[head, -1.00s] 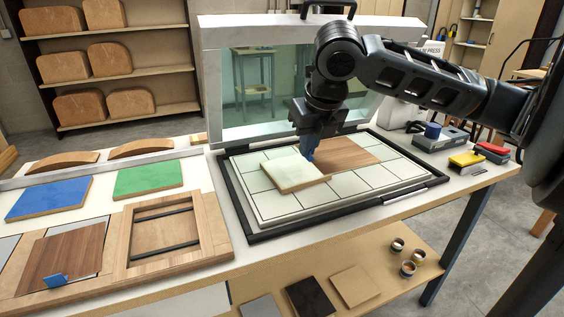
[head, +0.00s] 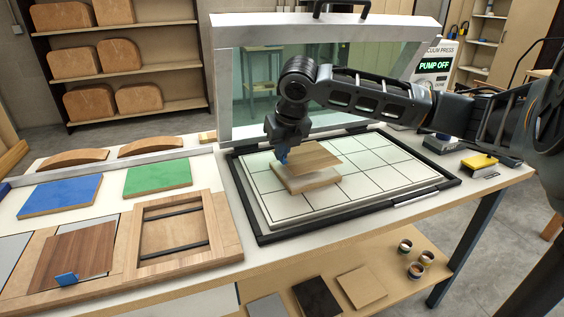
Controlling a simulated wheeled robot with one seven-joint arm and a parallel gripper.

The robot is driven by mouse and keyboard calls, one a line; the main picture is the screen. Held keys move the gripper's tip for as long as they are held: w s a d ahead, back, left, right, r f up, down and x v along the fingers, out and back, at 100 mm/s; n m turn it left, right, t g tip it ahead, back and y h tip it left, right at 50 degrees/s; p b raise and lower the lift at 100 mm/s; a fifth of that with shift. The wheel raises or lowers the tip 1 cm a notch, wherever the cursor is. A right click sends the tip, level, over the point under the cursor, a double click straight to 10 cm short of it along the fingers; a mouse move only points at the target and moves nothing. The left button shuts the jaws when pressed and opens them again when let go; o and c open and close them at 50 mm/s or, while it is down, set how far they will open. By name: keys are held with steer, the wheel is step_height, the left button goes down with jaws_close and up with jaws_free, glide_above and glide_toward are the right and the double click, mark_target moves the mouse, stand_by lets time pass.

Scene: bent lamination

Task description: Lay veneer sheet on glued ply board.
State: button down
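The ply board (head: 309,182) lies on the white gridded bed of the press; its near edge and part of its top show. A brown wood-grain veneer sheet (head: 318,157) is over the back part of the board and reaches past its right side. I cannot tell whether the sheet touches the board. My gripper (head: 282,158) is at the sheet's left end, shut on the blue tab there; the fingertips are small in view. Another brown veneer sheet (head: 78,252) with a blue tab (head: 67,279) lies in a wooden tray at the front left.
The press frame (head: 236,199) surrounds the bed, and its glazed lid (head: 222,85) stands open behind. The press display (head: 433,66) reads PUMP OFF. A blue panel (head: 60,194), a green panel (head: 158,178) and an empty wooden frame (head: 150,262) lie left. A yellow-topped block (head: 480,162) is right.

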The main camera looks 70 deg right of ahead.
mark_target(282, 163)
steer(key=shift+f, duration=1.8)
steer(key=shift+f, duration=0.1)
steer(key=shift+f, duration=0.15)
steer(key=c, duration=1.4)
jaws_free()
steer(key=shift+o, duration=0.2)
